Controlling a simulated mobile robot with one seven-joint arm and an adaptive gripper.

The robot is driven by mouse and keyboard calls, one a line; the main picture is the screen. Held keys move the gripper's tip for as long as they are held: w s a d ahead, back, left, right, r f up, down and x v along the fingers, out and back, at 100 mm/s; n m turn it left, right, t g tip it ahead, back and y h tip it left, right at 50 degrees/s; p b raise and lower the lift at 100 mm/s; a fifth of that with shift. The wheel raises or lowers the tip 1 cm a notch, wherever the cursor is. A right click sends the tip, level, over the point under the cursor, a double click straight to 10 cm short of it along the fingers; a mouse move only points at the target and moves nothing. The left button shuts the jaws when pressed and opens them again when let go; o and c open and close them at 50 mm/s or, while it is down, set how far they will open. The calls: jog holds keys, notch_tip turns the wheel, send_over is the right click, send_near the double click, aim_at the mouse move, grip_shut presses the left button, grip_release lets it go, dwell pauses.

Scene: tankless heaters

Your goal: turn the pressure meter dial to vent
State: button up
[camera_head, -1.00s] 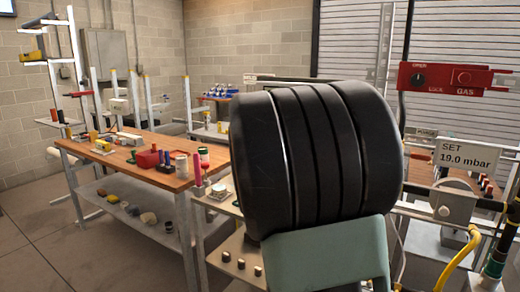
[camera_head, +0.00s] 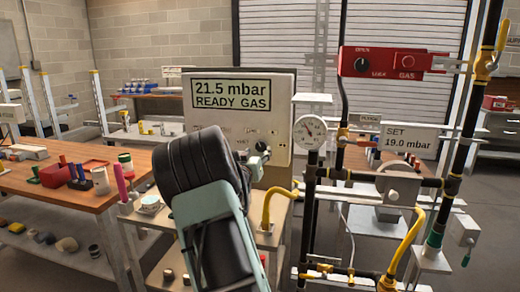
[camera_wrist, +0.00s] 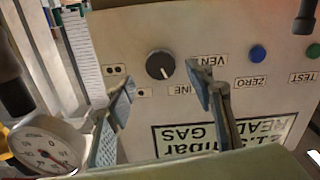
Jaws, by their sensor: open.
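The pressure meter is a beige box (camera_head: 284,107) with a display reading "21.5 mbar READY GAS". Its black round dial (camera_wrist: 160,64) shows in the wrist view, where the panel appears upside down. A pale mark on the dial seems to point down and right, roughly toward the LINE label (camera_wrist: 187,90); the VENT label (camera_wrist: 207,62) is at its right. The dial also shows in the head view (camera_head: 262,146). My gripper (camera_wrist: 160,77) is open, its two fingers on either side of the dial in the picture. I cannot tell whether they touch it.
A blue button (camera_wrist: 257,53) and a green button (camera_wrist: 313,51) sit beside the dial. A round gauge (camera_head: 309,132) and yellow hoses and black pipes stand right of the box. A wooden table (camera_head: 60,187) with tools is at the left.

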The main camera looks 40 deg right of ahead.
aim_at(261, 147)
jog(key=shift+x, duration=2.35)
jog(key=c, duration=1.1)
jog(key=shift+w, duration=0.1)
jog(key=n+p, duration=0.2)
jog(key=n, duration=0.2)
jog(key=shift+a+r+n, duration=0.1)
jog(key=shift+n, duration=0.2)
jog(key=shift+n+p, duration=0.3)
jog(key=shift+n, duration=1.9)
